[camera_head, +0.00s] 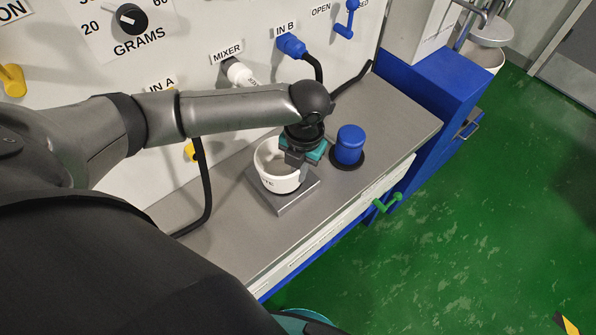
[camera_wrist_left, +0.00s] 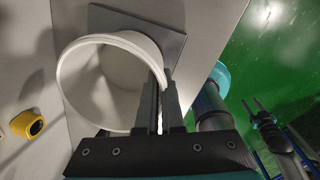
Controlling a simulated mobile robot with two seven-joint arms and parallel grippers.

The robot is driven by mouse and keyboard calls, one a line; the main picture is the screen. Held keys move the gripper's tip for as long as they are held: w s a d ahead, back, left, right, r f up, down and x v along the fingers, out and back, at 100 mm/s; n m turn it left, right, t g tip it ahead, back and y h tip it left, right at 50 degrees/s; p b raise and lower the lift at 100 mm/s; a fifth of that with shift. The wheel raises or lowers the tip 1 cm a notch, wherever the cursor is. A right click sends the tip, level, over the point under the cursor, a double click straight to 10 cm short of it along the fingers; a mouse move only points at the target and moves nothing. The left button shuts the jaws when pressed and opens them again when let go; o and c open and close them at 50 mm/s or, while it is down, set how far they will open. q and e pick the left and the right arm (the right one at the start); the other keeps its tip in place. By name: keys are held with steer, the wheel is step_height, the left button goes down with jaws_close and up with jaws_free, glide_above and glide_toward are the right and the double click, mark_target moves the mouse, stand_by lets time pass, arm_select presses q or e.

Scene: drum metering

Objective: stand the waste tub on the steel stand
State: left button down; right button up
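The waste tub (camera_head: 279,183) is a white round tub with dark lettering on its side, partly hidden by my left gripper. It appears upright over the square steel stand (camera_head: 286,205), whose front corner shows below it; I cannot tell whether its base touches. The tub's open mouth shows in the left wrist view (camera_wrist_left: 95,85), with the stand (camera_wrist_left: 160,25) behind it. My left gripper (camera_head: 295,168) is at the tub's right rim; in the left wrist view its fingers (camera_wrist_left: 160,100) close on the wall. My right gripper (camera_wrist_left: 252,103) shows small in the left wrist view, fingers apart and empty.
A blue capped cylinder (camera_head: 349,145) on a dark round base stands just right of the stand. The grey bench (camera_head: 395,115) is clear further right. A green handle (camera_head: 387,203) sticks out in front.

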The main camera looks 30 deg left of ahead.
arm_select(q)
steer(key=shift+a+f, duration=0.2)
steer(key=shift+f, duration=0.05)
steer(key=shift+f, duration=0.15)
steer(key=c, duration=1.1)
jaws_free()
steer(key=shift+o, duration=0.2)
step_height(320, 180, up, 12)
steer(key=p, duration=0.2)
steer(key=shift+d, duration=0.45)
